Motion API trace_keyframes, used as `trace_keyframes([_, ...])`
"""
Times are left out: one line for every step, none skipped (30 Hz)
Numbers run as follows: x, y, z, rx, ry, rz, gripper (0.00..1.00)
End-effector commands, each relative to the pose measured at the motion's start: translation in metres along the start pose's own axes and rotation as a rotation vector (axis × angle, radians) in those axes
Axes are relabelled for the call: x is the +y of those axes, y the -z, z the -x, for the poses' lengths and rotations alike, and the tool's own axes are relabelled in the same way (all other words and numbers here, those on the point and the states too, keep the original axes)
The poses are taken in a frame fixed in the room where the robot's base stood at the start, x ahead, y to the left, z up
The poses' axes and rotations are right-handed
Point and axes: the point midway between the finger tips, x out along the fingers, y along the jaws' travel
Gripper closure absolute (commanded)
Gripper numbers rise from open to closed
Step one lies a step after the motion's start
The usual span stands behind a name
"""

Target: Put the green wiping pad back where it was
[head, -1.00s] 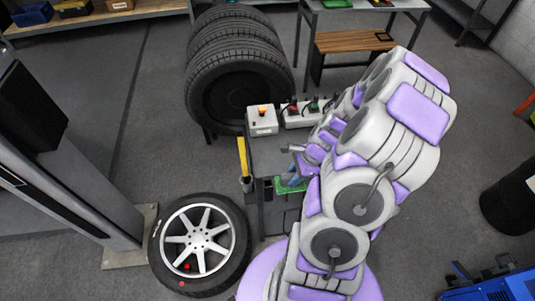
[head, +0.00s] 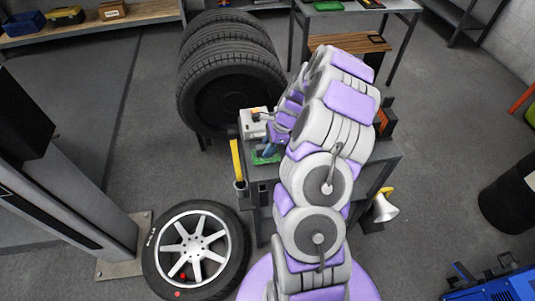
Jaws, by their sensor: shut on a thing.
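The green wiping pad (head: 264,157) shows as a thin green piece under my gripper, over the dark cart's left end near the yellow upright piece. My gripper (head: 270,148) is shut on the pad and points down. My own arm hides part of the gripper and much of the cart top. I cannot tell whether the pad touches the cart surface.
The dark cart (head: 372,162) carries a pale control box (head: 252,126) with an orange button, just behind the pad. A yellow upright piece (head: 236,160) stands at its left edge. A wheel (head: 196,250) lies on the floor; tyres (head: 232,85) stand behind.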

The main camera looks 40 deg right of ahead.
Motion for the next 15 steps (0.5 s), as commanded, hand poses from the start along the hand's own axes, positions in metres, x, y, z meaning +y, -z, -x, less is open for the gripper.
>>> trace_keyframes([0.001,0.004,-0.009,-0.001,-0.002,-0.001,0.99])
trace_keyframes([0.001,0.005,-0.014,-0.001,-0.002,-0.001,0.99])
trace_keyframes([0.001,0.007,-0.020,-0.001,-0.002,-0.002,0.99])
trace_keyframes([0.001,0.009,-0.024,-0.001,-0.002,-0.002,0.99])
trace_keyframes([0.001,0.011,-0.028,-0.001,-0.002,-0.002,0.99])
trace_keyframes([0.001,0.012,-0.032,-0.001,-0.002,-0.001,0.99])
trace_keyframes([0.002,0.013,-0.033,0.000,-0.002,-0.001,0.99])
trace_keyframes([0.002,0.013,-0.034,0.000,-0.002,0.000,0.99])
trace_keyframes([0.001,0.013,-0.033,0.000,-0.001,0.000,0.99])
trace_keyframes([0.001,0.013,-0.033,0.001,-0.001,0.000,0.99])
trace_keyframes([0.001,0.013,-0.032,0.001,-0.001,0.000,0.99])
trace_keyframes([0.001,0.013,-0.032,0.001,-0.001,0.000,0.99])
trace_keyframes([0.001,0.013,-0.032,0.000,-0.001,0.000,0.99])
trace_keyframes([0.001,0.013,-0.032,0.000,-0.001,0.000,0.99])
trace_keyframes([0.001,0.013,-0.032,0.000,-0.001,0.000,0.99])
